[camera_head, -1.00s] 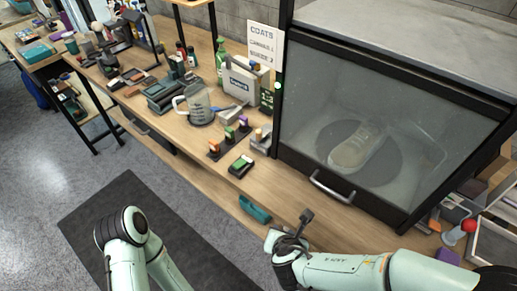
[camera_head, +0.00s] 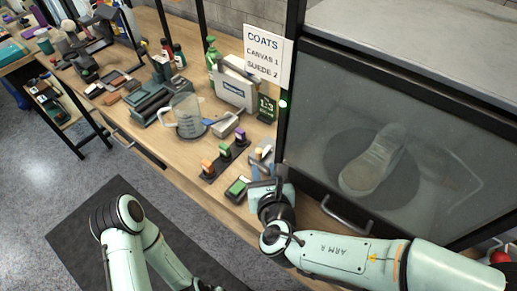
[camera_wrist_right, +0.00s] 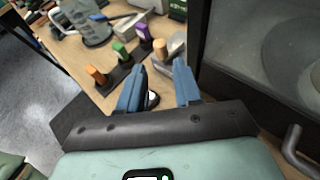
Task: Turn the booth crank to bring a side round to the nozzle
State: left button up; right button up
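The booth (camera_head: 385,130) stands at the right with a sneaker (camera_head: 372,160) on a round turntable behind its glass front. What looks like the crank, a grey piece with a tan knob (camera_head: 259,154), is on the bench just left of the booth. The tan knob also shows in the right wrist view (camera_wrist_right: 160,48). My right gripper (camera_head: 266,176) is close in front of it, its blue fingers (camera_wrist_right: 159,72) apart. The knob lies beyond the fingertips; contact cannot be told. My left arm shows at the lower left, its gripper out of view.
A rack of colored blocks (camera_head: 225,158) and a green-topped block (camera_head: 237,187) sit left of my right gripper. A clear pitcher (camera_head: 188,117) and a coats sign (camera_head: 263,57) are behind. The booth's door handle (camera_head: 346,215) sticks out at the right, near my right arm.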

aim_at(259, 154)
jog(key=x, duration=1)
jog(key=shift+w+f+b, duration=0.1)
jog(key=shift+b, duration=0.2)
jog(key=shift+c, duration=0.4)
grip_shut()
